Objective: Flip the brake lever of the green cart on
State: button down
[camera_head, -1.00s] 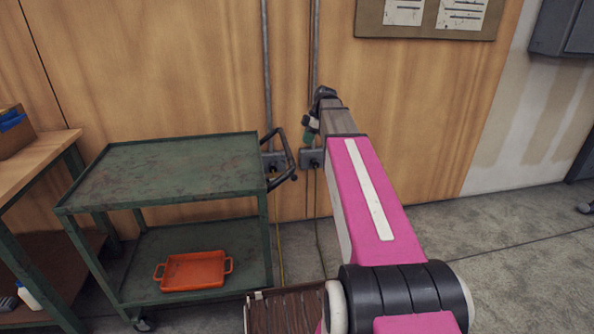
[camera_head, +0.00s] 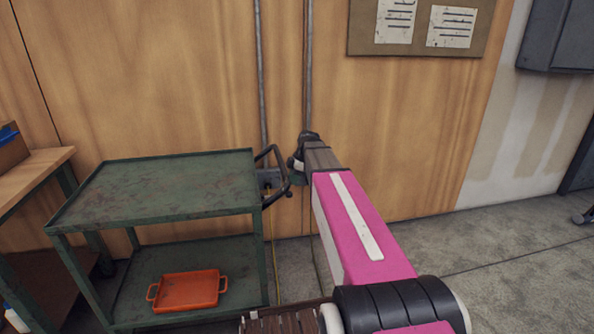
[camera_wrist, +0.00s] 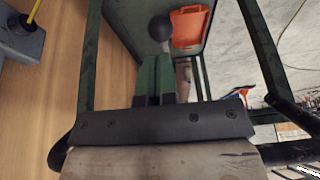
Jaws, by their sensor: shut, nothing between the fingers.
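The green cart (camera_head: 160,188) stands at the left against the wooden wall, with a dark tubular handle (camera_head: 283,172) at its right end. My gripper (camera_head: 297,176) is just right of this handle, small and partly hidden by my arm. In the wrist view its green fingers (camera_wrist: 154,80) are shut and empty, pointing at the cart's end between the handle's bars. A dark round knob (camera_wrist: 160,27) lies beyond the fingertips and appears apart from them; it may be the brake lever's end. The lever cannot be made out in the head view.
An orange tray (camera_head: 188,291) lies on the cart's lower shelf and also shows in the wrist view (camera_wrist: 188,27). A wooden workbench (camera_head: 35,178) stands at the far left. Pipes (camera_head: 262,80) run up the wall behind the handle.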

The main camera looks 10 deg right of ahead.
jog(key=shift+d+x, duration=0.15)
jog(key=shift+x, duration=0.65)
jog(key=shift+d+x, duration=0.1)
jog(key=shift+x, duration=0.7)
jog(key=shift+d+f, duration=0.1)
jog(key=shift+f, duration=0.15)
jog(key=a+f+y, duration=0.3)
jog(key=f+y, duration=0.6)
jog(key=f, duration=0.4)
jog(key=shift+a, duration=0.25)
jog(key=shift+f, duration=0.15)
